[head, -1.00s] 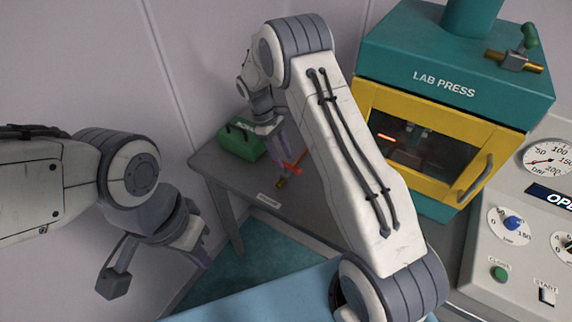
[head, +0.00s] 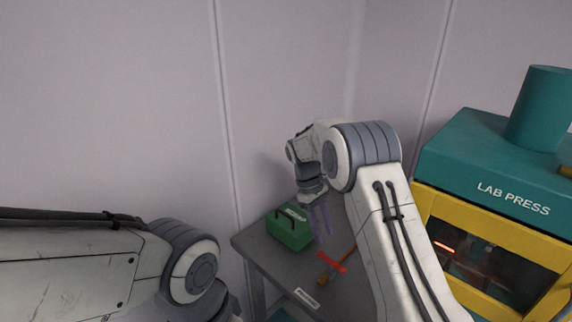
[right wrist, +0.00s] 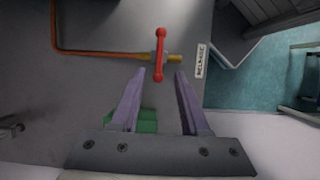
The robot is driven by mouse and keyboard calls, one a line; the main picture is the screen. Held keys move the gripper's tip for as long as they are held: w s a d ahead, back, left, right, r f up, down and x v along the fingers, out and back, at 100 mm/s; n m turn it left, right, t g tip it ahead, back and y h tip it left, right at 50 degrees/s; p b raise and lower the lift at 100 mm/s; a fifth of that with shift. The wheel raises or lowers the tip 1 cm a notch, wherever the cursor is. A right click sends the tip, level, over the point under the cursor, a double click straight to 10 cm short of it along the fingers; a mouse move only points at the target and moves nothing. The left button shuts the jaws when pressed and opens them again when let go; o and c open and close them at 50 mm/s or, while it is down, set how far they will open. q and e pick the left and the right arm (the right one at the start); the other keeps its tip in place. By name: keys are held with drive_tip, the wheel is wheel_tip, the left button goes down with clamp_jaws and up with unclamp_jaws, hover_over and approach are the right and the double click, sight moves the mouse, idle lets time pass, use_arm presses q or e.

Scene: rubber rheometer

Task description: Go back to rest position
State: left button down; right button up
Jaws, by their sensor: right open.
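My right gripper (head: 319,218) is open and empty above the small grey table (head: 262,258). In the right wrist view its two fingers (right wrist: 157,80) stand apart with nothing between them. A valve with a red handle (head: 332,262) lies just beyond the fingertips; it also shows in the right wrist view (right wrist: 160,45), apart from the fingers. My left arm comes in at the lower left of the head view, and its gripper is out of the frame.
A green box (head: 290,228) stands on the table near the wall. The teal and yellow lab press (head: 510,195) is at the right. An orange pipe (right wrist: 70,50) runs to the valve, beside a white label (right wrist: 201,60). The wall behind is bare.

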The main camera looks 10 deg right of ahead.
drive_tip(key=s+a+r+t+y, duration=0.1)
drive_tip(key=s+a+r+t, duration=0.1)
drive_tip(key=s+a+r, duration=0.9)
drive_tip(key=s+a+f+t+y, duration=0.1)
drive_tip(key=s+a+f+y, duration=0.1)
drive_tip(key=s, duration=1.9)
drive_tip(key=shift+s+f+t+y, duration=0.15)
drive_tip(key=shift+s+t+y, duration=0.05)
drive_tip(key=shift+t+y, duration=0.1)
drive_tip(key=shift+a, duration=0.1)
